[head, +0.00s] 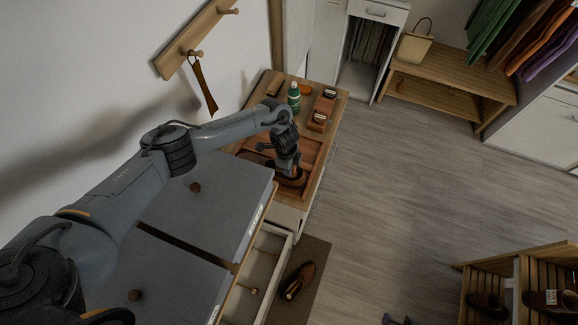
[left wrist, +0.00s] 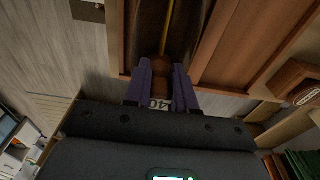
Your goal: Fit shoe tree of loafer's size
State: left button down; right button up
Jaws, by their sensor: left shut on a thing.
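My left gripper (head: 289,172) reaches down to the wooden tray (head: 314,153) on the cabinet top. A brown loafer (head: 296,182) lies there, partly hidden under the gripper. In the left wrist view, the purple fingers of the left gripper (left wrist: 161,88) are shut on a shoe tree (left wrist: 160,103), at a brown part with a pale label reading 40. A dark shoe (left wrist: 148,25) with a thin yellow line along it lies just beyond the fingertips. How deep the shoe tree sits in the shoe is unclear. A dark shape at the head view's bottom edge may be my right gripper (head: 396,320).
A green bottle (head: 293,97) and small boxes stand at the cabinet's back. An open drawer (head: 255,280) juts out below. Another brown loafer (head: 298,281) lies on the dark floor mat. A shoe rack (head: 520,262) stands at lower right. The middle floor is clear.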

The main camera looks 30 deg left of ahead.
pick_arm(q)
jog(key=shift+a, duration=0.15)
jog(key=c, duration=0.9)
grip_release()
jog(key=shift+o, duration=0.3)
jog(key=shift+r, duration=0.1)
notch_tip(320, 180, up, 11)
jog(key=shift+a+p, duration=0.35)
jog(key=shift+p, duration=0.05)
jog(key=shift+s, duration=0.1)
